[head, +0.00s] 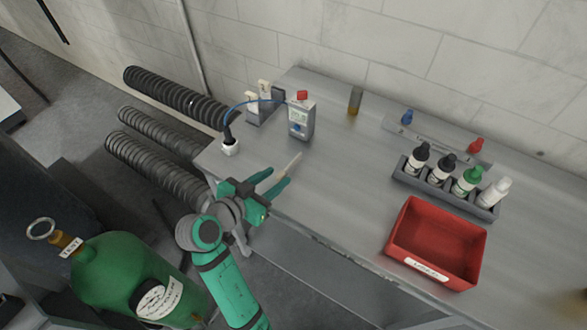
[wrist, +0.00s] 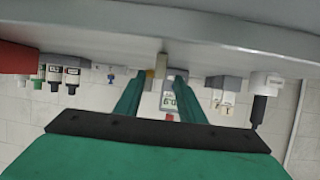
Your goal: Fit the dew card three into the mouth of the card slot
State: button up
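My gripper (head: 281,175) reaches over the front left of the bench. Its green fingers are shut on a narrow pale strip, which I take as dew card three (head: 293,162). The strip sticks out past the fingertips, in line with the fingers. In the wrist view, it shows between the fingertips of my gripper (wrist: 161,76), in front of the meter. No number can be read on it. Two pale upright cards (head: 258,92) stand in a grey holder (head: 262,114) at the back left. The mouth of the card slot cannot be made out clearly.
The white meter (head: 300,120) has a red top piece and stands just beyond the card. A blue cable links it to a white fitting (head: 230,147). A red tray (head: 437,245) and a bottle rack (head: 440,186) stand right. The middle bench is clear.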

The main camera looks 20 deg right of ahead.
aim_at(284, 173)
jog(key=shift+x, duration=2.65)
jog(key=shift+f, duration=0.1)
grip_shut()
